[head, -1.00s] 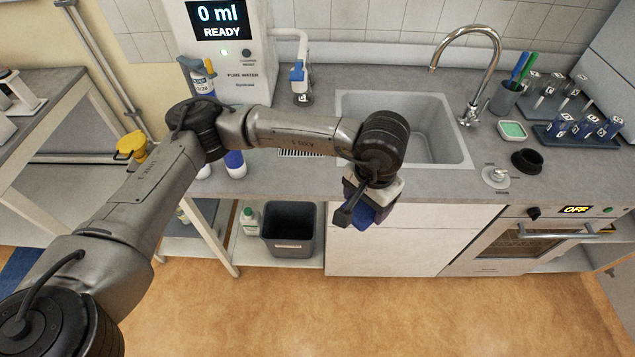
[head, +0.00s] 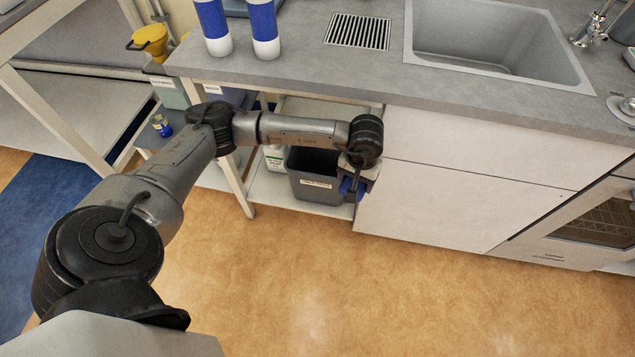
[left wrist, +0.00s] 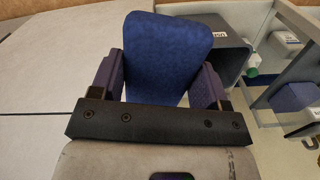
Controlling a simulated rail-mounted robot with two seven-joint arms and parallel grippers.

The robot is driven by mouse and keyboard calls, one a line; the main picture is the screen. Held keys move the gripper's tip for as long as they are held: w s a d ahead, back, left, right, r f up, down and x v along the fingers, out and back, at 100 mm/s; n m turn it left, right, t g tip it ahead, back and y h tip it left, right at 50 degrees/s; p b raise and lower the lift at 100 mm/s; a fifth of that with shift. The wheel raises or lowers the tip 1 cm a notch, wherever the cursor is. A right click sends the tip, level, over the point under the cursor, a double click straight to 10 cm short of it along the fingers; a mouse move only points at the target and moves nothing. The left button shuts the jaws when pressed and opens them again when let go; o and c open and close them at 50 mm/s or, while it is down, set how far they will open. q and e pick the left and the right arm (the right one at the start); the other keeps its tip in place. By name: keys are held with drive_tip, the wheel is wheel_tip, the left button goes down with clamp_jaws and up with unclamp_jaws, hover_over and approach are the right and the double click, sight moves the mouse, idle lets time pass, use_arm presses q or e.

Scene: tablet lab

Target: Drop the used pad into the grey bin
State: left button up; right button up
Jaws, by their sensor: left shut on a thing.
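The used pad (left wrist: 165,55) is blue and shows large in the left wrist view, between the two fingers of my left gripper (left wrist: 160,85), which is shut on it. In the head view my left gripper (head: 352,187) is low in front of the cabinet, at the right side of the grey bin; the pad is mostly hidden there. The grey bin (head: 318,187) stands on the low shelf under the counter, with a white label on its front. In the left wrist view the bin (left wrist: 232,60) is behind and right of the pad, apart from it. My right gripper is in neither current view.
A white bottle (head: 273,157) stands left of the bin, and the bench leg (head: 238,187) is further left. The white cabinet front (head: 440,210) is close on the right. The counter edge (head: 400,97) overhangs the shelf. The floor (head: 330,280) in front is clear.

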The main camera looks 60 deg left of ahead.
use_arm(q)
drive_tip(key=w+a+f+n+b, duration=0.2)
drive_tip(key=a+f+n+b, duration=0.1)
drive_tip(key=a+f, duration=0.4)
drive_tip(key=w+a+f+n, duration=0.2)
drive_tip(key=a+n, duration=0.6)
drive_tip(key=a, duration=1.1)
wheel_tip(320, 180, down, 6)
drive_tip(key=b, duration=0.5)
drive_tip(key=shift+w+d+f, duration=0.2)
drive_tip(key=shift+w, duration=0.05)
use_arm(e)
wheel_tip(320, 180, down, 10)
drive_tip(key=shift+a, duration=0.1)
use_arm(q)
drive_tip(key=o, duration=1.1)
drive_tip(key=shift+c, duration=0.2)
drive_tip(key=shift+r, duration=0.15)
